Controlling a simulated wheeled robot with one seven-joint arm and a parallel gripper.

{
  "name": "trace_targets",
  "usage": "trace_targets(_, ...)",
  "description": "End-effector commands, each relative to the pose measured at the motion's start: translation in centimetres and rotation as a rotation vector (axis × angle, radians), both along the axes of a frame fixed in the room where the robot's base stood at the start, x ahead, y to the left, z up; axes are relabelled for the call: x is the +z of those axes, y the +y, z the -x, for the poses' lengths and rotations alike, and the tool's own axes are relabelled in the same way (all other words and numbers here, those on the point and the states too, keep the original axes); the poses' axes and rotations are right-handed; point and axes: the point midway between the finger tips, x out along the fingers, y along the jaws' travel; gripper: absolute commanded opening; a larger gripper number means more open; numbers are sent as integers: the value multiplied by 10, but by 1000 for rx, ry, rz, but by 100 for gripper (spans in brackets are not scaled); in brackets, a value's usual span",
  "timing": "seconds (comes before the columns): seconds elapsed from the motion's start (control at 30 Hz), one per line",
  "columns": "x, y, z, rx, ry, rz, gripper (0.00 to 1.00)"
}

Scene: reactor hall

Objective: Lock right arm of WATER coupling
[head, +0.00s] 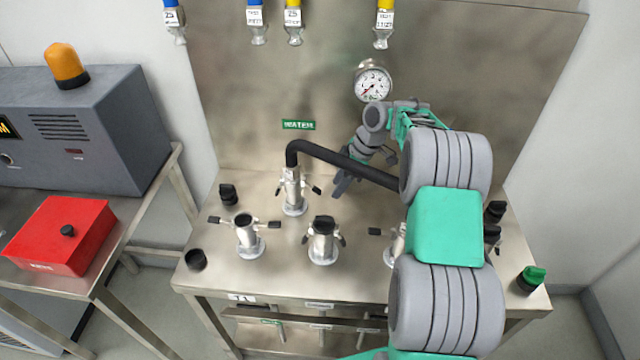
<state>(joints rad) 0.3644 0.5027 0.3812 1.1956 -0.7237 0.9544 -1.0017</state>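The WATER coupling (294,203) is a silvery upright post on the steel bench, below the green WATER label (298,125). A black hose (342,159) with an elbow sits on top of it and runs right until my arm hides it. The coupling's right arm (313,187) is a small dark-tipped lever sticking out to the right; its exact angle is hard to judge. A similar left arm shows on the other side. My gripper (345,184) is to the right of the right arm, apart from it in the picture, close to the hose. Its finger opening is unclear.
Several other couplings stand in front, including one at left (246,238) with spread arms and one in the middle (322,242). A pressure gauge (373,83) is on the back panel. Hose ends hang above. A red box (62,235) is on the left table.

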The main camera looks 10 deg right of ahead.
Motion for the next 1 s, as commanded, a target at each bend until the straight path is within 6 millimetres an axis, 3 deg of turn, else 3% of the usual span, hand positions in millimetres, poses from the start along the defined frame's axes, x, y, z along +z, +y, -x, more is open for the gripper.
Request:
trace_targets(0.1, 3, 28, -8, 4, 1, 0, 40)
trace_targets(0.23, 2, 47, -14, 1, 1, 1, 40)
trace_targets(0.4, -11, 49, -15, -1, 2, 1, 40)
trace_targets(0.6, -11, 49, -15, -1, 1, 1, 39)
trace_targets(1.0, -11, 48, -15, -1, 1, 1, 6)
